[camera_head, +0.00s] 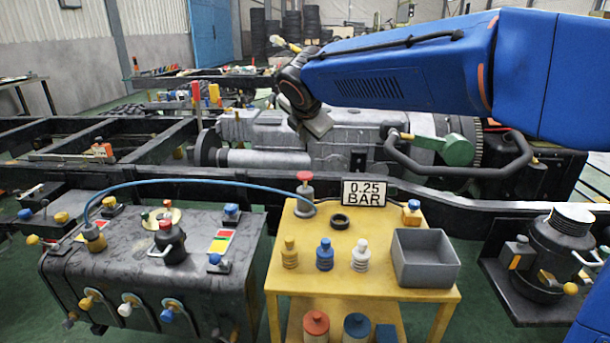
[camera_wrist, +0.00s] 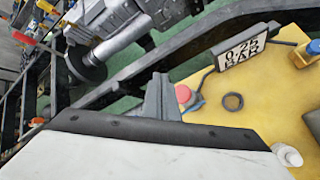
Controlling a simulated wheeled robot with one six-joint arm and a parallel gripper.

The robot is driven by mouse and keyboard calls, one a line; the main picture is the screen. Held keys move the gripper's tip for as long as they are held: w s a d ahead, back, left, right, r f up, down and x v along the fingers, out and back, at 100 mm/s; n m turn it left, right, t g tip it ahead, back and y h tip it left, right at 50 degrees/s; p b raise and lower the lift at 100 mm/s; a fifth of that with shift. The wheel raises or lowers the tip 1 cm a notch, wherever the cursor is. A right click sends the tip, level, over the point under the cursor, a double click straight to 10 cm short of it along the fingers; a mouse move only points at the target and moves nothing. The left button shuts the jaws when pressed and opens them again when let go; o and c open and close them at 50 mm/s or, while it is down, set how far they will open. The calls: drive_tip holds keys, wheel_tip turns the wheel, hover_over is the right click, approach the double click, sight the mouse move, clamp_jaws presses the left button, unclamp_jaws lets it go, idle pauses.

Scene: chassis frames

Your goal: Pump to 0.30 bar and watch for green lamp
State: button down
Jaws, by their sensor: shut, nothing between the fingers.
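The pump (camera_head: 304,197), a grey cylinder with a red knob on top, stands at the back left of the yellow cart. Its red knob (camera_wrist: 183,94) also shows in the wrist view, just right of the fingertips. The display sign (camera_head: 364,192) beside it reads 0.25 BAR; it is also legible in the wrist view (camera_wrist: 246,48). A blue hose (camera_head: 190,181) runs from the pump to a fitting on the dark tank (camera_head: 120,250). My gripper (camera_head: 318,124) is shut and empty, above and apart from the pump; its fingers (camera_wrist: 160,92) show in the wrist view. I cannot make out a lit green lamp.
The yellow cart (camera_head: 405,293) carries a black ring (camera_head: 340,221), small ribbed plugs and a grey bin (camera_head: 425,258). The tank top has a coloured card (camera_head: 220,241) and several fittings. A dark frame rail and a grey engine (camera_head: 350,130) lie behind.

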sight(305, 173)
drive_tip(key=shift+f, duration=3.85)
drive_tip(key=shift+f, duration=0.1)
drive_tip(key=shift+f, duration=0.35)
drive_tip(key=shift+f, duration=1.15)
idle(0.6)
drive_tip(key=shift+r, duration=1.6)
drive_tip(key=shift+r, duration=2.5)
